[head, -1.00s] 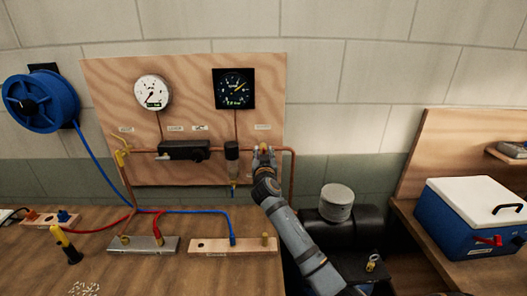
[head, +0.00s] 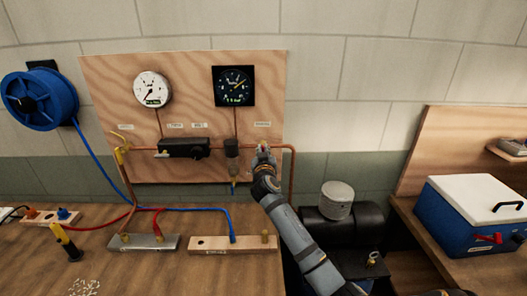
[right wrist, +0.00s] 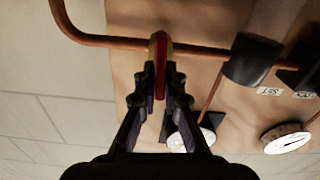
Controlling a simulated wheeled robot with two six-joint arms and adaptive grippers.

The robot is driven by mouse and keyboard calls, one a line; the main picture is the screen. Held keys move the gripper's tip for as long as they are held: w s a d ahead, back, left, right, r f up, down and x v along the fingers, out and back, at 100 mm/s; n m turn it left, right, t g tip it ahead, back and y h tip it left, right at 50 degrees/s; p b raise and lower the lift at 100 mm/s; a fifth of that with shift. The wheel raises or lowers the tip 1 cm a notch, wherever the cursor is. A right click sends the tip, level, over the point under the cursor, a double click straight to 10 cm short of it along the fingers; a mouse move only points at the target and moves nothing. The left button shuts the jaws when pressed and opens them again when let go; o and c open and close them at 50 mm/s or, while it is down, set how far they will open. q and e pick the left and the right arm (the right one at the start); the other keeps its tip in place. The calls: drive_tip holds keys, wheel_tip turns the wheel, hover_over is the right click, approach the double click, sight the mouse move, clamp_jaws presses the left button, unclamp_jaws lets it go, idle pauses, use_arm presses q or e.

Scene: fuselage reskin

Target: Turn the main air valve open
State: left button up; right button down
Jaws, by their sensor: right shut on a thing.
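The main air valve shows in the right wrist view as a red handle (right wrist: 160,66) with a yellow part, on the copper pipe (right wrist: 100,41). My right gripper (right wrist: 159,84) is shut on this red handle, one finger on each side. In the head view my right gripper (head: 264,151) is at the right end of the panel's copper pipe (head: 283,147), below a small label. It hides most of the valve there, so the handle's angle is hard to tell. My left gripper is not in view.
The wooden panel (head: 202,75) carries a white gauge (head: 151,89), a black gauge (head: 234,86), a dark block (head: 184,148) and a dark filter (head: 231,147). A blue hose reel (head: 39,98) hangs at left. A black tank (head: 349,221) stands under my right arm.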

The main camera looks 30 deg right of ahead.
drive_tip(key=shift+w+a+f+n+p, duration=0.1)
drive_tip(key=shift+a+f+n+p, duration=0.35)
drive_tip(key=shift+n, duration=2.35)
drive_tip(key=shift+w+d+f+n+p, duration=0.15)
drive_tip(key=shift+n+p, duration=0.65)
drive_tip(key=shift+n, duration=2)
drive_tip(key=shift+w+a+f+n+p, duration=0.1)
drive_tip(key=shift+a+f+n+p, duration=0.35)
drive_tip(key=shift+n, duration=2.35)
drive_tip(key=shift+d+r, duration=0.1)
drive_tip(key=shift+d, duration=0.05)
drive_tip(key=c, duration=1.4)
unclamp_jaws()
drive_tip(key=shift+r, duration=0.1)
drive_tip(key=shift+c, duration=0.2)
